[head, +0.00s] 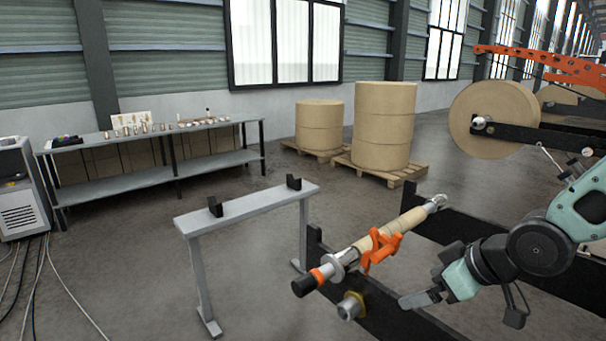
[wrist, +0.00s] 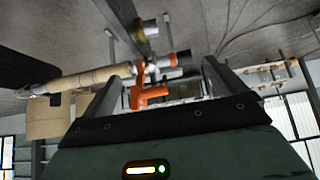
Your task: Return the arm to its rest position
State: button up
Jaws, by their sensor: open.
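My gripper (head: 420,298) is at the lower right of the head view, at the end of my teal and black arm. It is apart from the orange clamp (head: 380,250) on the shaft with the kraft core (head: 400,226). In the wrist view the two fingers of my gripper (wrist: 165,80) stand apart at either side. The orange clamp (wrist: 150,96) shows between them, farther off. The gap looks empty.
The shaft lies over a black frame (head: 385,305) close to my gripper. A grey stand (head: 250,207) with two black cradles is to the left. A large kraft roll (head: 492,118) hangs at upper right. The floor left of the stand is mostly free, with cables.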

jog(key=s+a+f+g+h+b, duration=0.1)
jog(key=s+a, duration=0.4)
jog(key=s, duration=0.6)
jog(key=s+a+f+g+h+b, duration=0.2)
jog(key=s+a+g+h+b, duration=0.1)
jog(key=s, duration=0.7)
jog(key=a+g+b, duration=0.1)
jog(key=g+b, duration=0.1)
jog(key=shift+s+a+f+h+b, duration=0.2)
jog(key=shift+s+a+h+b, duration=0.1)
jog(key=shift+s+a+b, duration=0.1)
jog(key=shift+w, duration=0.1)
dwell(0.4)
